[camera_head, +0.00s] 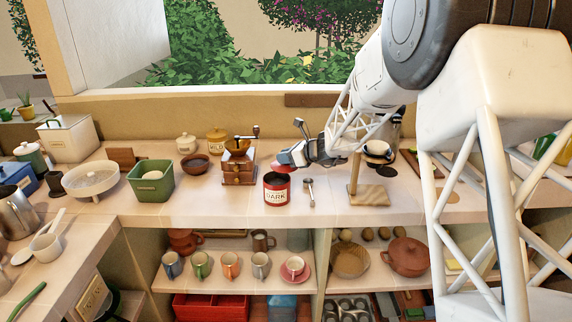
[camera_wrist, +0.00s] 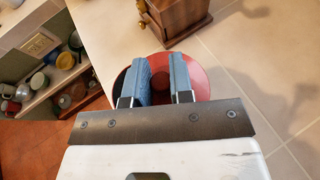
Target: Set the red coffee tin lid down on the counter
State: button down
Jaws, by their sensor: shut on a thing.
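The red coffee tin (camera_head: 277,192), with a cream label reading DARK, stands upright on the counter (camera_head: 230,212) near its front edge. Its top looks open and dark inside. My gripper (camera_head: 288,158) is just above and behind the tin, its blue fingers shut on the red lid. The lid (camera_head: 283,168) shows as a small red patch under the fingers, close over the tin's back rim; whether they touch I cannot tell. In the wrist view the lid (camera_wrist: 203,84) is a round red disc behind the fingers (camera_wrist: 162,65), partly hidden by them and the gripper body.
A wooden coffee grinder (camera_head: 238,168) stands left of the tin. A small metal scoop (camera_head: 309,192) lies right of it, then a wooden stand (camera_head: 367,192) with a cup. A green basket (camera_head: 150,182) is farther left. Bare counter lies between basket and tin, along the front.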

jog(key=w+f, duration=0.3)
jog(key=w, duration=1)
jog(key=shift+a+f, duration=0.15)
jog(key=shift+a, duration=0.15)
jog(key=shift+f, duration=0.1)
jog(key=shift+f, duration=3.25)
jog(key=shift+f, duration=0.65)
jog(key=c, duration=0.9)
grip_release()
jog(key=shift+r, duration=0.1)
